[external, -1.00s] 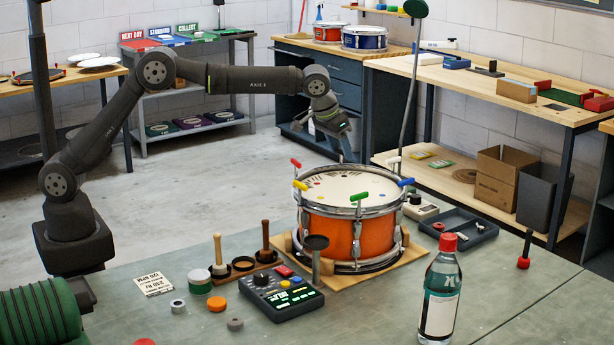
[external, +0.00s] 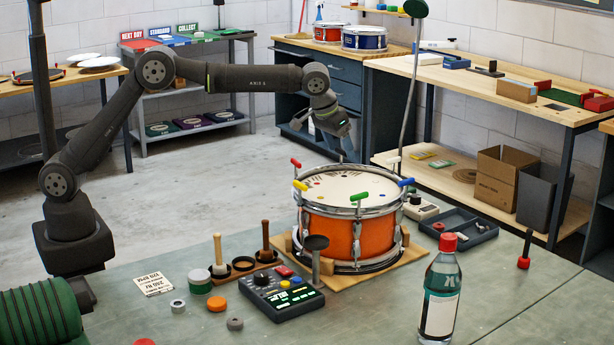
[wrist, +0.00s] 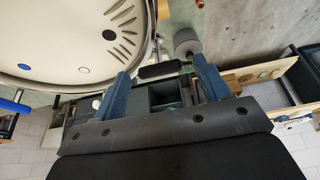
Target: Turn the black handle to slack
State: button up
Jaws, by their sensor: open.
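The black handle (wrist: 159,71) shows in the wrist view at the rim of the orange drum (wrist: 70,35), with a blue fingertip on each side of it. My gripper (wrist: 161,68) is open. I cannot tell whether the fingers touch the handle. In the external view my gripper (external: 338,142) is over the far side of the drum (external: 340,235). The black handle is not distinct there. Red (external: 296,163), yellow (external: 300,186), green (external: 359,197), blue (external: 406,182) and white (external: 393,159) handles stand around the rim.
A control box (external: 282,292) with lit buttons and a dark round pad (external: 317,243) on a post stand before the drum. A bottle (external: 440,300) stands front right. A tray (external: 470,226) is right of the drum. A thin lamp pole (external: 408,105) rises behind the drum.

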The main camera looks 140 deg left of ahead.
jog(key=v, duration=1.6)
jog(key=shift+d+r, duration=0.25)
jog(key=shift+r, duration=0.1)
jog(key=x, duration=1.7)
jog(key=shift+a+f, duration=0.2)
jog(key=shift+f, duration=0.05)
